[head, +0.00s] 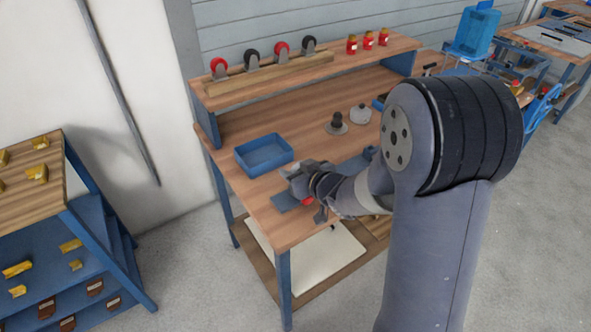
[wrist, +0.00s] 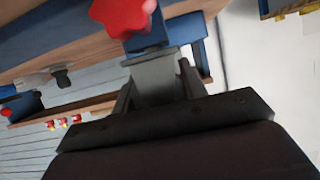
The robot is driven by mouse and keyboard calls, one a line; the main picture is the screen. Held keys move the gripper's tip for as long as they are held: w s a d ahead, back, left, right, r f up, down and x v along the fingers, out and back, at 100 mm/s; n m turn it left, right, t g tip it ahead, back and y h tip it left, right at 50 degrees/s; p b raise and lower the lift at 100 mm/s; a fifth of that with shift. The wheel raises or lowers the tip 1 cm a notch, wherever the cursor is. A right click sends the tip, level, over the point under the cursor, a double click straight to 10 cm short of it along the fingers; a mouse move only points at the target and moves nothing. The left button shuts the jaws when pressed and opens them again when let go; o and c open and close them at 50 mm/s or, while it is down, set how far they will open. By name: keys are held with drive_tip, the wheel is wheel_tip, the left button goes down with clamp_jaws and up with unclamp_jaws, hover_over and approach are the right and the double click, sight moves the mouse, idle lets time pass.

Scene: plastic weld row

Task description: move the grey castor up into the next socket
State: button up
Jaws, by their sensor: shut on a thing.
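My gripper (head: 305,175) is low over the front of the workbench, beside a flat blue plate (head: 284,203). In the wrist view my gripper (wrist: 158,75) is shut on a grey piece (wrist: 153,72), which I take for the grey castor. Its wheel cannot be made out. A red knob (wrist: 122,14) on a blue block (wrist: 148,40) lies just beyond the grey piece; whether they touch is unclear. The red knob also shows under my gripper in the head view (head: 307,201). No socket can be made out clearly near the gripper.
A blue tray (head: 264,154) stands left of the gripper. A dark knobbed part (head: 337,124) and a pale dome (head: 360,114) stand behind. The raised shelf holds a wooden rail (head: 270,74), several castors with red or black wheels, and red bottles (head: 368,40).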

drive_tip(key=o, duration=1.2)
drive_tip(key=shift+c, duration=0.2)
drive_tip(key=shift+o, duration=0.5)
drive_tip(key=shift+o, duration=1.4)
wheel_tip(320, 180, up, 7)
drive_tip(key=p, duration=0.6)
drive_tip(key=shift+r, duration=0.1)
drive_tip(key=shift+f, duration=0.25)
